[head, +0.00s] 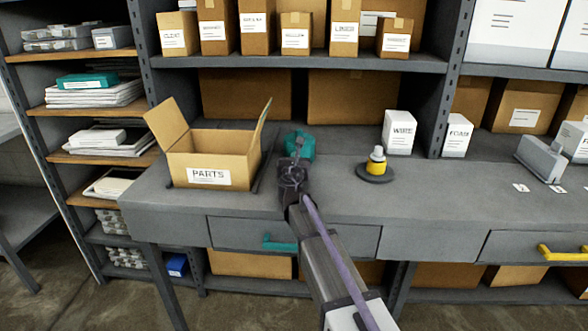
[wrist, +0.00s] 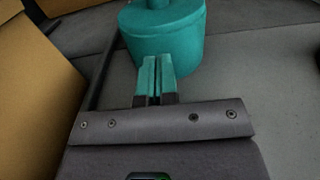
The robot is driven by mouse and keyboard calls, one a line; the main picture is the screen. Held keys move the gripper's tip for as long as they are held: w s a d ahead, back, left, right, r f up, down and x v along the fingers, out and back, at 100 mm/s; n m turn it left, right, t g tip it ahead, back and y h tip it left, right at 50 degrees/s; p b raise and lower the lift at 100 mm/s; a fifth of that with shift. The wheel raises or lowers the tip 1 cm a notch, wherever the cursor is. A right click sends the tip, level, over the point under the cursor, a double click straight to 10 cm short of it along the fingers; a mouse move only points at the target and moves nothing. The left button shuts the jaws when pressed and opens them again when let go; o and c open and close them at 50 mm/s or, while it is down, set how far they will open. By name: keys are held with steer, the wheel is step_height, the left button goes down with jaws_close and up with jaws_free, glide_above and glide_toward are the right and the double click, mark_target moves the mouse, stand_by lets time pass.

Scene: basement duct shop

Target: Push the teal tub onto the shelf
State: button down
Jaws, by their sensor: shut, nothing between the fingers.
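The teal tub (head: 303,144) stands upright on the grey bench, just beyond my gripper and partly hidden by it in the head view. In the wrist view the tub (wrist: 165,38) is round, with a knob on top cut off by the upper edge. My gripper (head: 296,160) is shut and empty, low over the bench. Its teal fingertips (wrist: 156,62) lie together at the tub's near side; I cannot tell if they touch it. The grey shelf surface (head: 345,136) runs behind the tub, under the upper shelf.
An open PARTS carton (head: 208,150) stands left of the tub, with a dark bar (wrist: 98,85) between them. To the right are a yellow bottle (head: 377,160) on a dark round base and a white box (head: 398,132). Large cartons (head: 345,98) stand at the back.

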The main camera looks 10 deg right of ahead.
steer(key=shift+x, duration=0.85)
steer(key=x, duration=1.3)
steer(key=shift+w, duration=0.15)
steer(key=v, duration=2.4)
steer(key=shift+d, duration=0.1)
